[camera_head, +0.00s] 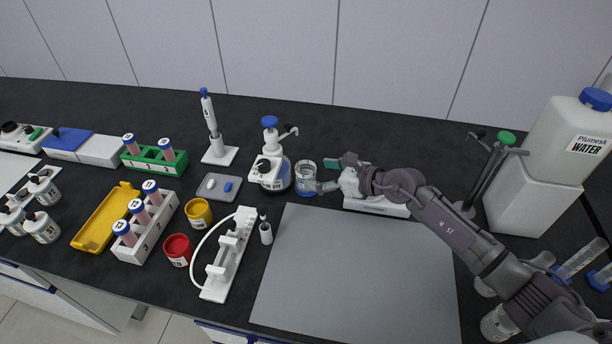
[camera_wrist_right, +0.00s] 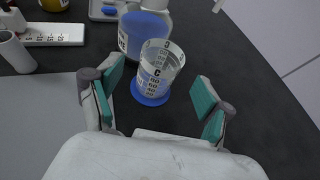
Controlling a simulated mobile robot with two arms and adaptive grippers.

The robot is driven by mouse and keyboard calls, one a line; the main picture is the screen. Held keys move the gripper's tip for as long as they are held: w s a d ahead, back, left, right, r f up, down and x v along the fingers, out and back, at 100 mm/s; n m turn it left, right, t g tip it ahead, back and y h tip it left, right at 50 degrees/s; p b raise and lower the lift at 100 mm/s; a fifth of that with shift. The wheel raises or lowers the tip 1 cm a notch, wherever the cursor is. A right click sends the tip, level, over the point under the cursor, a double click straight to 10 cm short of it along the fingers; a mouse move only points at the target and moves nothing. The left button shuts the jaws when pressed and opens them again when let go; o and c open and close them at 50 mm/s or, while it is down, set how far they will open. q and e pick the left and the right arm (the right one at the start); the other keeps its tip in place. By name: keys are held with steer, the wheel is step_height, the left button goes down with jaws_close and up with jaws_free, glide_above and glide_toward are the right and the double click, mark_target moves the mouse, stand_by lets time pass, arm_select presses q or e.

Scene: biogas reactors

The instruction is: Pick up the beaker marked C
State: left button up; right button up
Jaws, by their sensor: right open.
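The beaker marked C (camera_wrist_right: 160,72) is clear, with a black letter C, a printed scale and a blue base. It stands upright on the dark bench, and in the head view it (camera_head: 306,179) is right of the pump bottle. My right gripper (camera_head: 328,176) is low over the bench just right of the beaker, pointing left at it. In the right wrist view its teal-padded fingers are spread wide and empty, with the beaker ahead, between their lines. My left gripper is not in view.
A pump bottle with blue liquid (camera_head: 271,170) stands close behind the beaker as seen from the right wrist, an obstacle. A grey mat (camera_head: 350,270) lies in front. A white tube rack (camera_head: 228,262) and small bottle (camera_head: 265,232) stand left of the mat. Bare bench lies behind.

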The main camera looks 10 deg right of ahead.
mark_target(314, 173)
steer(key=x, duration=0.3)
steer(key=shift+w, duration=0.1)
steer(key=c, duration=1.3)
steer(key=shift+o, duration=0.2)
